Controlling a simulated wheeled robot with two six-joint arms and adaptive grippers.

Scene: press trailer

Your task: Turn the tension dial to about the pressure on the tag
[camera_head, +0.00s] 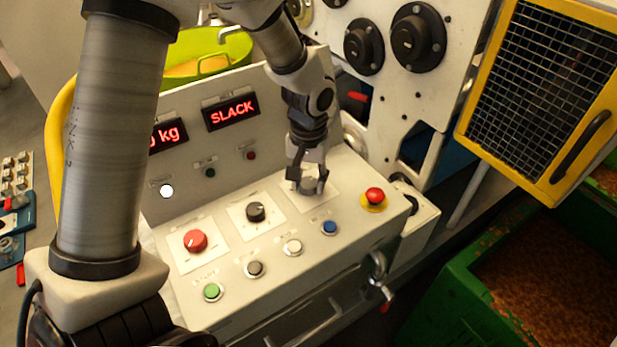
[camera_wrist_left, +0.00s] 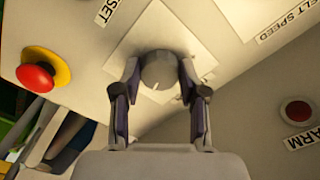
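A round grey dial (camera_head: 309,184) with a pale pointer line sits on a white square plate (camera_head: 326,198) at the panel's right part. In the left wrist view the dial (camera_wrist_left: 160,70) is between the fingertips, its line pointing down toward the gripper. My left gripper (camera_head: 308,181) straddles it from above, and its fingers (camera_wrist_left: 159,78) appear to press against both sides. A red-lit display (camera_head: 231,112) reads SLACK. Another display (camera_head: 167,136), partly hidden by my arm, ends in "0 kg". No pressure tag is readable. My right gripper is out of view.
A red knob (camera_head: 195,241) and a black knob (camera_head: 255,211) are left of the dial. A red mushroom button (camera_head: 375,196) stands close to its right. Several push buttons line the front. A yellow mesh guard (camera_head: 538,90) is at the right.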

